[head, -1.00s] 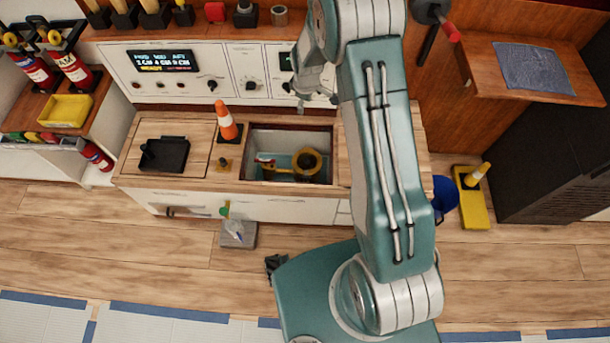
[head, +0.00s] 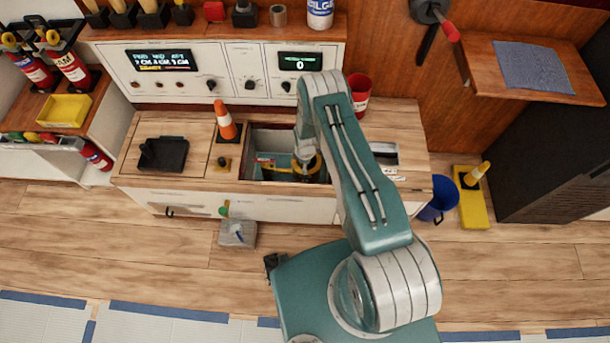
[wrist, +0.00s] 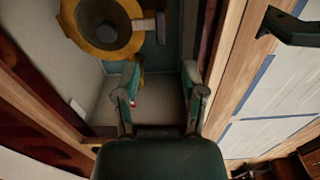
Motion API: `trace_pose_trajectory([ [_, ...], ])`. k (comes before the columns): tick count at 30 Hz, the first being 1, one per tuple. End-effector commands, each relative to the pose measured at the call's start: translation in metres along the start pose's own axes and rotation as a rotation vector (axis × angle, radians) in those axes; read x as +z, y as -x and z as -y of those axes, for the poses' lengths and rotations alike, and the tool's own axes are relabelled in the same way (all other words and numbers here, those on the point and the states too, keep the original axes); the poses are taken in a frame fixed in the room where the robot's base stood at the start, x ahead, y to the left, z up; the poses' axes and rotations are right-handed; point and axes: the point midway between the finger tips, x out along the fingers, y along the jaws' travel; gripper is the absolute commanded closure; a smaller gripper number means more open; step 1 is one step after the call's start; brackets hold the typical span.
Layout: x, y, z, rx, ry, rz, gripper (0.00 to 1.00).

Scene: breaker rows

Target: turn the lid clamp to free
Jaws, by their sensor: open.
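I cannot tell for certain which part is the lid clamp. A small dark knob on a yellow base (head: 222,163) stands on the wooden top, left of an open well (head: 250,142). In the well is a yellow ring-shaped fitting with a dark centre, which shows in the wrist view (wrist: 124,43). My gripper (head: 303,166) reaches down into the well at this fitting and partly hides it from the head view. In the wrist view my gripper (wrist: 160,95) has its two fingers spread, with nothing held between them. The ring lies just beyond the fingers, towards the upper left.
A black tray (head: 164,154) lies left on a wooden panel. A red cup (head: 359,92) stands right of my arm. The well's walls are close around my gripper.

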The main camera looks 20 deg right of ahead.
Motion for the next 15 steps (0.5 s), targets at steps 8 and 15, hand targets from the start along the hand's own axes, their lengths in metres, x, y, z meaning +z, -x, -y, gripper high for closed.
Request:
trace_pose_trajectory([
  [8, 0.0, -0.045, 0.001, -0.001, -0.001, 0.001, 0.46],
  [15, 0.0, -0.076, 0.001, 0.0, -0.001, 0.001, 0.46],
])
